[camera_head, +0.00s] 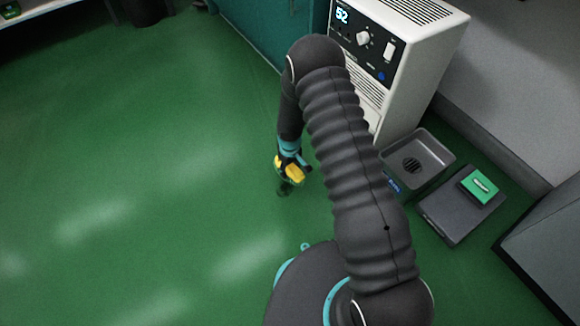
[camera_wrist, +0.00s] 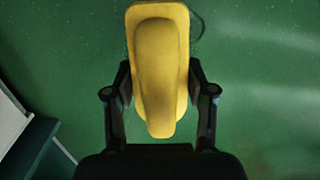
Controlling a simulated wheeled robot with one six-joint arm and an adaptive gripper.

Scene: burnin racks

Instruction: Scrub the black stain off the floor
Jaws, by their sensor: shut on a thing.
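My gripper (camera_head: 290,164) points down near the floor in the head view, left of the white machine. It is shut on a yellow scrubber (camera_head: 291,171), which has a raised grip along its top. In the wrist view the yellow scrubber (camera_wrist: 160,70) sits between the two black fingers of my gripper (camera_wrist: 160,92). A small dark stain (camera_head: 285,188) shows on the green floor just below the scrubber in the head view. The scrubber partly covers it. In the wrist view a faint dark patch (camera_wrist: 198,26) shows at the scrubber's upper right edge. I cannot tell whether the scrubber touches the floor.
A white machine (camera_head: 405,60) with a display reading 52 stands at the upper right. A grey basin (camera_head: 432,150) with a drain and a dark box (camera_head: 450,215) bearing a green pad (camera_head: 480,186) are on the floor at right. The green floor (camera_head: 130,150) at left is clear.

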